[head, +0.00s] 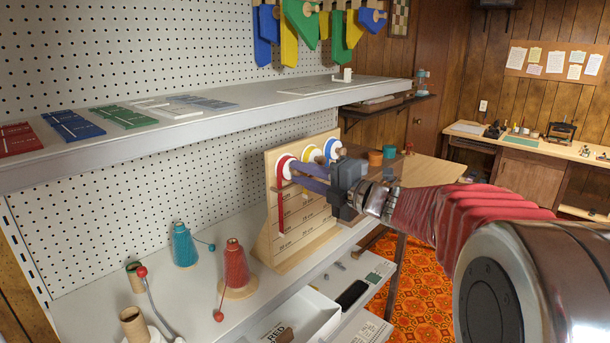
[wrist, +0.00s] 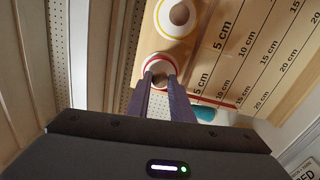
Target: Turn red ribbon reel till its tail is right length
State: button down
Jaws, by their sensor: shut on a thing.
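A wooden board (head: 325,214) with printed centimetre marks stands on the lower shelf and carries three reels. The red ribbon reel (head: 283,162) is at its left, with a white hub. Its red tail (head: 280,212) hangs straight down across the lower marks; I cannot read exactly where it ends. My gripper (head: 291,172) reaches in from the right, its purple fingers shut on the red reel's hub. In the wrist view the fingers (wrist: 160,78) are on either side of the reel's middle (wrist: 159,62), and the tail (wrist: 212,101) runs off to the right.
A yellow reel (head: 310,153) and a blue reel (head: 329,146) sit beside the red one. Teal (head: 183,246) and red (head: 236,268) thread cones stand left of the board. The upper shelf (head: 215,124) overhangs behind. An open white drawer (head: 305,318) lies below.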

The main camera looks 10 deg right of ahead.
jog(key=m, duration=0.6)
jog(key=shift+d+f, duration=0.1)
jog(key=shift+f, duration=0.2)
jog(key=c, duration=1.9)
grip_release()
jog(key=shift+w, duration=0.1)
jog(key=o, duration=0.3)
jog(key=shift+r, duration=0.2)
jog(key=shift+v, duration=3.75)
jog(key=shift+f, duration=0.1)
